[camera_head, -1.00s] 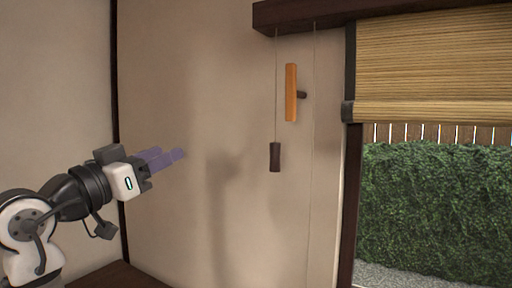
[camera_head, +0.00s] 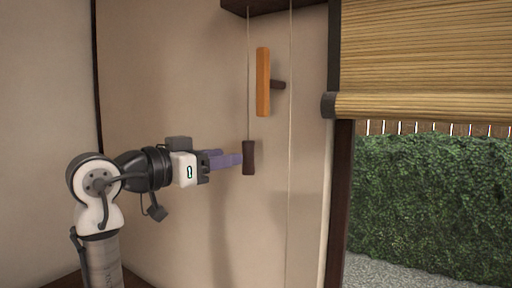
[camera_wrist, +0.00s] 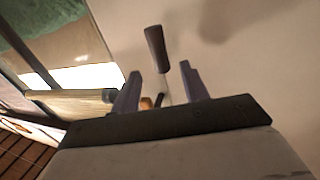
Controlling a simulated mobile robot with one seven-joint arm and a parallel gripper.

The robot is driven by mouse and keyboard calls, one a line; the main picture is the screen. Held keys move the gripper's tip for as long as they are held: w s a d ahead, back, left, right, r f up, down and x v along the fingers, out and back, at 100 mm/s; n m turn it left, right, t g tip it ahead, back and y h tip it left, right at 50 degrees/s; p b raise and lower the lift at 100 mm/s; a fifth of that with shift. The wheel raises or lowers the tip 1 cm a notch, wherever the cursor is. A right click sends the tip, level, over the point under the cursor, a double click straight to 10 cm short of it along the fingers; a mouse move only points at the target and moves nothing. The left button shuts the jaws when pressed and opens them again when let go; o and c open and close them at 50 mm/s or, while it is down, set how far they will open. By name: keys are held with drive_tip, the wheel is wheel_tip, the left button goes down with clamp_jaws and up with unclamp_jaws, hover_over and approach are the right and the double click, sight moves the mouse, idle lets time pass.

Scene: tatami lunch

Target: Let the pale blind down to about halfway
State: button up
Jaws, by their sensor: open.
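The pale blind (camera_head: 425,60) hangs in the window at the right, its rolled lower edge above the hedge; it also shows in the wrist view (camera_wrist: 70,101). A dark pull handle (camera_head: 248,158) hangs on a thin cord (camera_head: 248,80) by the wall. My gripper (camera_head: 232,160) points right, with its fingertips close to the handle's left side. In the wrist view my gripper (camera_wrist: 160,88) is open, and the handle (camera_wrist: 156,48) shows beyond and between its fingers. I cannot tell whether they touch it.
An orange wooden piece (camera_head: 262,82) with a dark peg (camera_head: 278,85) is on the wall just right of the cord. A second thin cord (camera_head: 290,150) runs down right of it. The dark window post (camera_head: 338,190) stands farther right. The wall below the handle is clear.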

sight(248, 158)
drive_tip(key=p+x, duration=0.2)
drive_tip(key=x, duration=0.7)
clamp_jaws()
